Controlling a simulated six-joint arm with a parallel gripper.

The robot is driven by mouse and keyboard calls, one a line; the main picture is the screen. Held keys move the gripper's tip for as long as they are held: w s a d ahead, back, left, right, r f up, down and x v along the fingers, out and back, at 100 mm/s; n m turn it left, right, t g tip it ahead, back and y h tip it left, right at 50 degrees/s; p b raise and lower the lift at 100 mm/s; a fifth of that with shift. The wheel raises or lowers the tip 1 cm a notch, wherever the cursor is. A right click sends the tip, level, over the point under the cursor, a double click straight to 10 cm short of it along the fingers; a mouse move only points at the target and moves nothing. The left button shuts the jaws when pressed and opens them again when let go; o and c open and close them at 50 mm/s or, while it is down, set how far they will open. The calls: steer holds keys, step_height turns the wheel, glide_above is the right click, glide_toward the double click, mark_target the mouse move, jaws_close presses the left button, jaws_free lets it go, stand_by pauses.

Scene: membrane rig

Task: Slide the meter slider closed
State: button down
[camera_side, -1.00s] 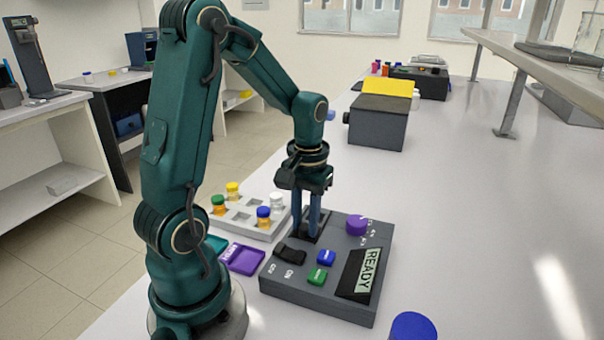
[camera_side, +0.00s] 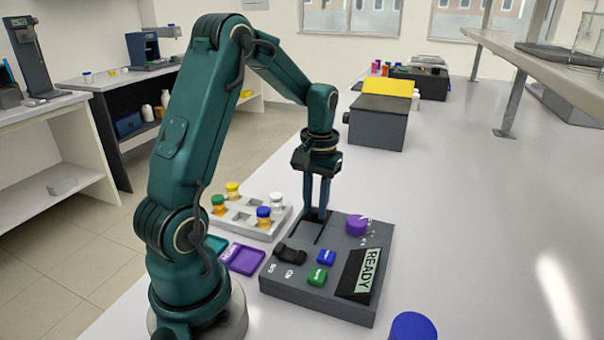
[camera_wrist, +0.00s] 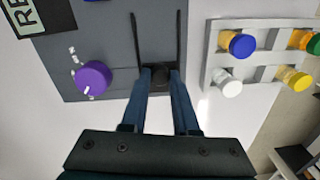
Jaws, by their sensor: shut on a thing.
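The grey control box (camera_side: 318,300) sits on the bench and also shows in the wrist view (camera_wrist: 105,45). Its slider track (camera_side: 305,232) is a dark-edged slot in the box's top, left of the purple dial (camera_side: 357,225). My gripper (camera_side: 316,212) points down at the far end of this track. In the wrist view my gripper (camera_wrist: 161,75) is shut on the dark slider handle (camera_wrist: 162,88), with one blue finger on each side.
The box also carries a black rocker switch (camera_side: 290,254), blue button (camera_side: 326,257), green button (camera_side: 317,276) and READY display (camera_side: 368,272). A pale rack (camera_side: 246,231) with capped vials stands close on the left.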

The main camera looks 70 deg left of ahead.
mark_target(316, 209)
steer(key=shift+w+a, duration=0.15)
steer(key=shift+w, duration=0.05)
steer(key=c, duration=0.7)
jaws_free()
steer(key=shift+o, duration=0.2)
steer(key=shift+s, duration=0.1)
steer(key=shift+r, duration=2.6)
steer(key=shift+r, duration=0.15)
steer(key=shift+r, duration=2.35)
